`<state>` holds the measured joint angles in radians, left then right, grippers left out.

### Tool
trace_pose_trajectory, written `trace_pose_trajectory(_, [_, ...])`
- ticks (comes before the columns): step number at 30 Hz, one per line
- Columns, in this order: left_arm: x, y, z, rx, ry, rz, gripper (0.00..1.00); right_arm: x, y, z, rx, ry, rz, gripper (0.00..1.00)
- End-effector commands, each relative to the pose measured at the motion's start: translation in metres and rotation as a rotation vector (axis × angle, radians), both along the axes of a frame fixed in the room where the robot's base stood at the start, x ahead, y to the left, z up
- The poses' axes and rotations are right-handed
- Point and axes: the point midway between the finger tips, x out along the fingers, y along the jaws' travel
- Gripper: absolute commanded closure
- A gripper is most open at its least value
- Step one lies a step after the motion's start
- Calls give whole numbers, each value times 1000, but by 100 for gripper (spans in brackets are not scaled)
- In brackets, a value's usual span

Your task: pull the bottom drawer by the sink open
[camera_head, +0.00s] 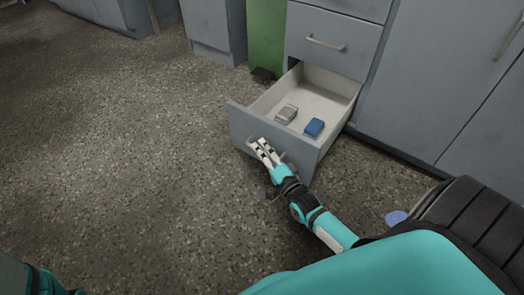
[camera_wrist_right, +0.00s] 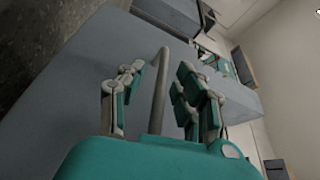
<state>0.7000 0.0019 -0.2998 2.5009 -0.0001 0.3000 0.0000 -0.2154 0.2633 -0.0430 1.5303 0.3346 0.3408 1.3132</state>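The bottom drawer (camera_head: 242,124) is pulled well out from the grey cabinet, and its pale inside shows. My right gripper (camera_head: 260,146) is at the drawer's front face, by its handle. In the right wrist view the curved bar handle (camera_wrist_right: 158,92) stands between the fingers of my right gripper (camera_wrist_right: 160,92). The fingers are spread, with a clear gap on the right side of the bar. My left gripper does not show.
A grey block (camera_head: 287,113) and a blue block (camera_head: 314,127) lie in the drawer. A closed drawer (camera_head: 335,30) is above it, and closed cabinet doors (camera_head: 425,85) are to the right. A green bin (camera_head: 266,35) stands behind. The speckled floor (camera_head: 130,150) at left is clear.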

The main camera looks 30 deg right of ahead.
Motion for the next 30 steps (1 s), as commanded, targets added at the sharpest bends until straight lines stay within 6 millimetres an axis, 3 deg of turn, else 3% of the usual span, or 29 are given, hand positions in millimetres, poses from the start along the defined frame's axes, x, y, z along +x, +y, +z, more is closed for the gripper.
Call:
trace_pose_trajectory(8, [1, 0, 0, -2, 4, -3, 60, -17, 0, -2, -1, 2, 1, 67])
trace_pose_trajectory(21, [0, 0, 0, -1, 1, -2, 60, -103, -1, -8, 1, 3, 1, 67])
trace_pose_trajectory(30, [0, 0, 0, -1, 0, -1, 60, -120, -1, -9, 0, 0, 0, 67])
